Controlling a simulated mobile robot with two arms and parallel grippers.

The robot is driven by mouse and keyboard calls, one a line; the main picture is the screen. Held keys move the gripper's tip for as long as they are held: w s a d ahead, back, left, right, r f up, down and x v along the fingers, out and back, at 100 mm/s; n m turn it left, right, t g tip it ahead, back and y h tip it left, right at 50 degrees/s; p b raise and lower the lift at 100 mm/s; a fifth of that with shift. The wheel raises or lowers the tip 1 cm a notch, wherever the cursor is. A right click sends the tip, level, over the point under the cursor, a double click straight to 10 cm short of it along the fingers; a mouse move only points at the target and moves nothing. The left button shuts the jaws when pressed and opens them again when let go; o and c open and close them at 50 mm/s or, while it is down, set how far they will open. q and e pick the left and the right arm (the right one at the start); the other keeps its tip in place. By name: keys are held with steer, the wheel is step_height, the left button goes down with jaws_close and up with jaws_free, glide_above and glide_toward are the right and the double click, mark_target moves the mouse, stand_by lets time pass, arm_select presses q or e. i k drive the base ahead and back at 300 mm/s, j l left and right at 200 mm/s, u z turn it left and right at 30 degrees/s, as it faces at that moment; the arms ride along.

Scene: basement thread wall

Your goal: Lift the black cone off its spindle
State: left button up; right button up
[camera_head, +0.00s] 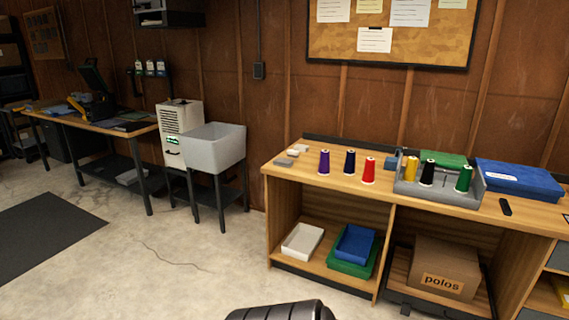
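A black cone (427,172) stands upright in a grey tray (437,197) on the wooden workbench (310,184) at the right. A yellow cone (411,168) stands to its left and a green cone (463,178) to its right in the same tray. No spindle can be made out under the black cone. Purple (324,162), very dark blue (350,162) and red (368,170) cones stand on the bench top left of the tray. Neither of my grippers is in view.
Small pale blocks (292,153) lie at the bench's left end. Below are bins and a cardboard box (443,268). The floor at left front is open.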

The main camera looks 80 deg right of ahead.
mark_target(427, 177)
steer(key=z, duration=3.2)
